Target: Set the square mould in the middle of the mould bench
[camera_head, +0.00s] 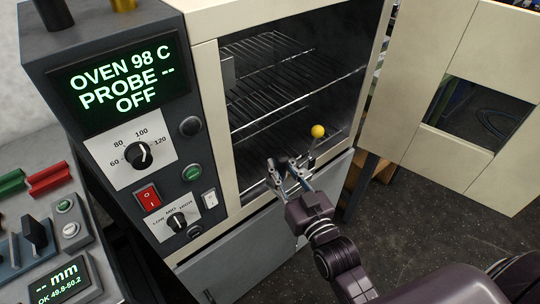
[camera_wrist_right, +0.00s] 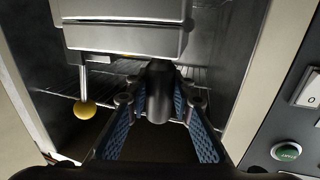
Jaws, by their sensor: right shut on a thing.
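In the right wrist view, a grey square-edged metal block (camera_wrist_right: 125,38), apparently the square mould, fills the top. A dark rounded handle (camera_wrist_right: 158,88) stands out from it. A rod with a yellow ball (camera_wrist_right: 85,109) is beside it; the ball (camera_head: 318,131) also shows in the head view, right of my gripper. My right gripper (camera_head: 288,172) is at the oven's open doorway, its blue-padded fingers (camera_wrist_right: 160,105) shut on the handle. The block is hard to make out in the head view. My left gripper is not in view. I cannot identify the mould bench.
The oven (camera_head: 207,95) has wire shelves (camera_head: 270,75) inside, and its door (camera_head: 460,80) stands open to the right. The control panel (camera_head: 140,150) is left of the doorway. A grey console (camera_head: 85,262) with a display is at lower left. Dark floor (camera_head: 420,210) is clear below the door.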

